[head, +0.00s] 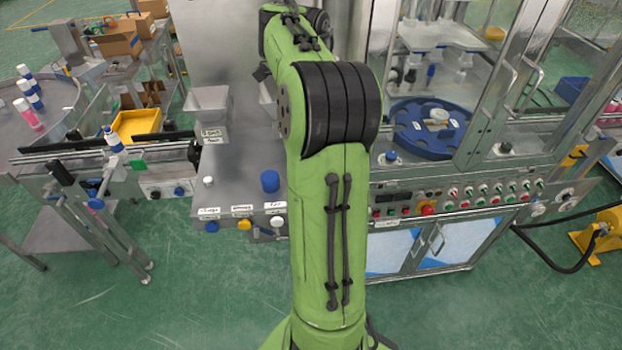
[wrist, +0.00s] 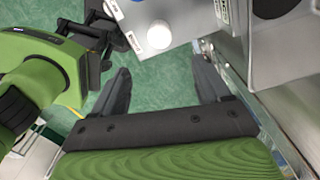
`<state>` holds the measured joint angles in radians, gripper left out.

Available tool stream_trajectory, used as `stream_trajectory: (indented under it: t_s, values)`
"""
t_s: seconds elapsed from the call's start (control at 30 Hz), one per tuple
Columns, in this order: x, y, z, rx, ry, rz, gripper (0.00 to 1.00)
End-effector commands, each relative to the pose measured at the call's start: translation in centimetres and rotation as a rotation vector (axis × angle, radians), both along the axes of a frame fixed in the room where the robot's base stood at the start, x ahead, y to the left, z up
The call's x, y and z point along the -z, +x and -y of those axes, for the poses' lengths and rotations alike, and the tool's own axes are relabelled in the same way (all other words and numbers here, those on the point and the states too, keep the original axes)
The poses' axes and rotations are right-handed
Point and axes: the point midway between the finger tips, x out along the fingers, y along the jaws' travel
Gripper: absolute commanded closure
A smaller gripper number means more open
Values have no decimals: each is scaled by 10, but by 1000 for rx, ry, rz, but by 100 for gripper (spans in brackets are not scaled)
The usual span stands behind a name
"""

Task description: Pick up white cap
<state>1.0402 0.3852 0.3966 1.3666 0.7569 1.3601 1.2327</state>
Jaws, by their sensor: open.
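A small white cap (head: 208,181) stands on the steel worktop, left of my arm in the head view. A larger blue cap (head: 270,181) stands to its right, close to my arm. In the wrist view a white round piece (wrist: 160,35) shows from above on a steel surface beside a printed label; I cannot tell for sure that it is the same cap. My gripper (wrist: 163,84) is open and empty, its two dark fingers wide apart. The white piece lies beyond the fingertips, between their lines and not touched. In the head view my arm hides the gripper.
Blue, yellow and white knobs (head: 244,225) sit on the worktop's front edge. A conveyor (head: 90,160) with a bottle runs at left. A glass-walled machine with a blue rotary table (head: 405,140) stands at right. Green floor is open in front.

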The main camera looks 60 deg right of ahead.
Motion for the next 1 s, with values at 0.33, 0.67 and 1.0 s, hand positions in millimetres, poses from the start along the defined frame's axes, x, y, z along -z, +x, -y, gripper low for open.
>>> stream_trajectory:
  t_s: [0.33, 0.67, 1.0]
  values:
    - [83, -1, 0, 0, 1, -3, 24]
    - [132, -1, -1, -2, 2, -2, 24]
    - [135, 0, -1, -3, -1, 0, 38]
